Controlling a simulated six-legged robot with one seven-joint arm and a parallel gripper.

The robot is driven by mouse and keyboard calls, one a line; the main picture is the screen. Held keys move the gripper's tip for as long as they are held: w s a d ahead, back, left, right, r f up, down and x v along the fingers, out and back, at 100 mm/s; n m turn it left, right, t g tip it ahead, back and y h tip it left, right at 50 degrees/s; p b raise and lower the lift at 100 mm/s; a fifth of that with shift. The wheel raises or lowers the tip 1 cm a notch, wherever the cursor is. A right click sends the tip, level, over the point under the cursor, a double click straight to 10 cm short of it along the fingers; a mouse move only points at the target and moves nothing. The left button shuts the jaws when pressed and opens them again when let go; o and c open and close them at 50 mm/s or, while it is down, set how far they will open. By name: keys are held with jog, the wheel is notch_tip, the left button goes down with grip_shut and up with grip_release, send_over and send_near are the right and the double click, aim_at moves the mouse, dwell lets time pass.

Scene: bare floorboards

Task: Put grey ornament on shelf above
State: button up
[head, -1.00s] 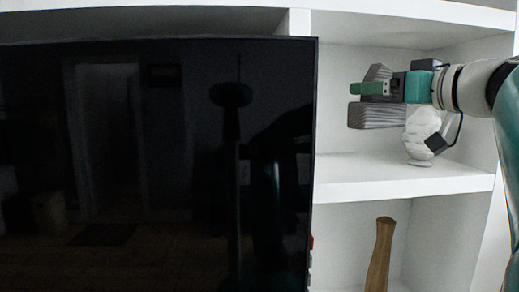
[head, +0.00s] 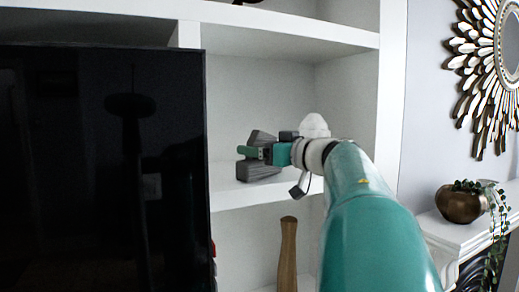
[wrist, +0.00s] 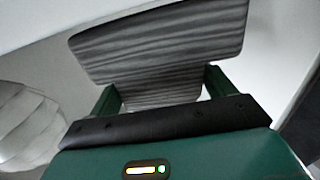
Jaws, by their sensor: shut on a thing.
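The grey ornament (head: 258,171) has a striped, wood-like grain, with one block above and one below my gripper (head: 254,153). My gripper is shut on its middle. It is in the open compartment right of the black screen, low over that compartment's floor (head: 228,188); I cannot tell whether it touches. In the wrist view the ornament (wrist: 160,50) sits between the two green fingers of my gripper (wrist: 163,88). The shelf above (head: 290,33) is a white board over this compartment.
A white ornament (head: 314,125) stands behind my wrist, and also shows in the wrist view (wrist: 28,125). The black screen (head: 100,170) is close on the left. A wooden vase (head: 288,255) stands below. A mantel with a bronze pot (head: 462,204) is at right.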

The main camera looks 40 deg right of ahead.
jog(key=shift+w+f, duration=0.1)
jog(key=shift+w, duration=0.1)
jog(key=shift+s+f, duration=0.1)
jog(key=o, duration=0.9)
jog(key=shift+o, duration=0.2)
jog(key=s+d, duration=0.1)
jog(key=s, duration=1.1)
jog(key=shift+d, duration=0.15)
